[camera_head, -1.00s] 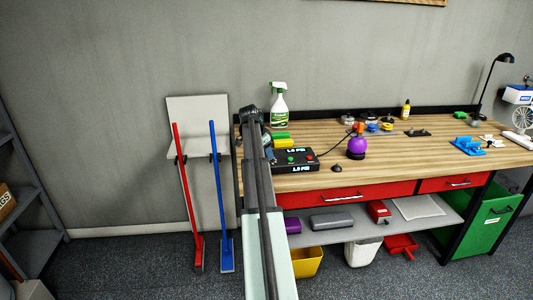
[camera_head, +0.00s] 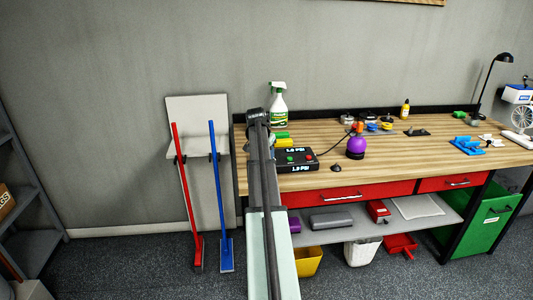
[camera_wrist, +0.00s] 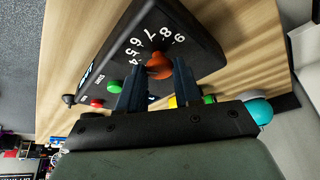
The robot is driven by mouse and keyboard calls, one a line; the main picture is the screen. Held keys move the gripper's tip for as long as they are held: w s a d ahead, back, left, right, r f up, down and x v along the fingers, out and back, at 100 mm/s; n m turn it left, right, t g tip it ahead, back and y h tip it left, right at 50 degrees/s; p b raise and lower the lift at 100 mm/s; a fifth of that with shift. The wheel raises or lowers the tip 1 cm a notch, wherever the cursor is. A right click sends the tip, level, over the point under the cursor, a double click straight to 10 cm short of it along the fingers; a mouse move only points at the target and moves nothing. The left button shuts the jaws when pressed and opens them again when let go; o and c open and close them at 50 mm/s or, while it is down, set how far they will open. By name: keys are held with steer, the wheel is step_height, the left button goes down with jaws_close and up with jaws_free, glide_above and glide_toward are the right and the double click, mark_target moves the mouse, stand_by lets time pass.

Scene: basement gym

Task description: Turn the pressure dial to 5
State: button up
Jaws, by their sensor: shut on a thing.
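The pressure dial is an orange knob (camera_wrist: 160,65) on the face of a black control box (camera_wrist: 190,30) in the wrist view. White numbers from 4 to 9 stand around it. My gripper (camera_wrist: 158,72) has one dark finger on each side of the knob and is shut on it. Which number the knob points to, I cannot tell. In the head view the box (camera_head: 312,158) lies on the workbench with lit displays reading in PSI, a green button and a red one. My arm hides its left part, the knob and the gripper there.
The wooden workbench (camera_head: 400,150) carries a spray bottle (camera_head: 278,105) behind the box. A purple ball (camera_head: 356,148) with an orange top stands to the box's right, near a dark cable. A red broom and a blue one lean at the wall on the left.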

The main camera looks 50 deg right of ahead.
stand_by(0.3)
steer(key=o, duration=1)
steer(key=shift+o, duration=0.2)
steer(key=v, duration=1.3)
steer(key=shift+a+r, duration=0.15)
steer(key=shift+r, duration=0.25)
steer(key=shift+f, duration=0.1)
